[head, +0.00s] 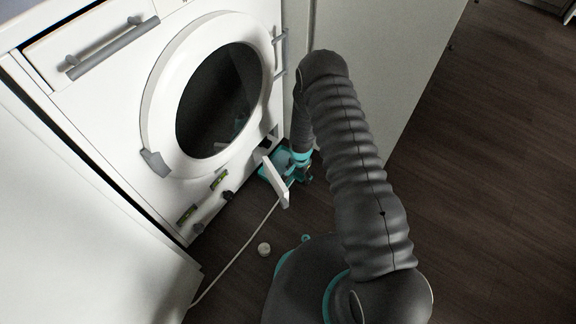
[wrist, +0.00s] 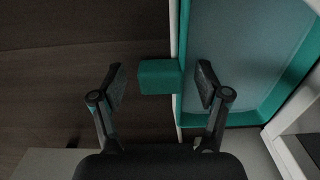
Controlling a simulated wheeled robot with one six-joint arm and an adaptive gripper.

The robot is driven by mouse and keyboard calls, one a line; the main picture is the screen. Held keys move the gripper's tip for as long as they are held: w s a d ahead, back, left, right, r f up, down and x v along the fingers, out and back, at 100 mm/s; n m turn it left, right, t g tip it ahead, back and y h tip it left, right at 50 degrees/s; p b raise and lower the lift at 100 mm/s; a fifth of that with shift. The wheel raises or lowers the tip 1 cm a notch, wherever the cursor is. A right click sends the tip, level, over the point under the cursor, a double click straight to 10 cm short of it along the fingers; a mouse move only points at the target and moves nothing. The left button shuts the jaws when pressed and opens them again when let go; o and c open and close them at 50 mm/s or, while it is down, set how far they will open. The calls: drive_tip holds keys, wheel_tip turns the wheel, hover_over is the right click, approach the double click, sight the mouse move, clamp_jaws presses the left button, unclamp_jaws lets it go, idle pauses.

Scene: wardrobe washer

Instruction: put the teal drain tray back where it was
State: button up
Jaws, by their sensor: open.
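The teal drain tray (head: 266,173) lies low at the foot of the white washer, partly hidden by an open white flap and my arm. In the wrist view the tray (wrist: 250,50) fills the upper right, with a teal rim and a paler, greyish-blue floor. A teal block-shaped tab (wrist: 160,77) sticks out from its left side. My gripper (wrist: 161,84) is open, with one finger on each side of the tab and gaps on both sides. The right finger overlaps the tray's edge in the picture. In the head view my gripper (head: 302,172) is beside the tray, its fingers unclear.
The open white flap (head: 274,182) juts from the washer (head: 130,95) over the tray. A thin white cord or hose (head: 240,248) runs across the floor. A small white round cap (head: 264,249) lies on the floor. Dark wooden floor (head: 480,150) is clear at right.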

drive_tip(key=c, duration=1.2)
drive_tip(key=shift+c, duration=0.5)
drive_tip(key=shift+r, duration=0.15)
drive_tip(key=shift+w+r, duration=0.1)
drive_tip(key=shift+r, duration=0.3)
drive_tip(key=shift+d, duration=0.15)
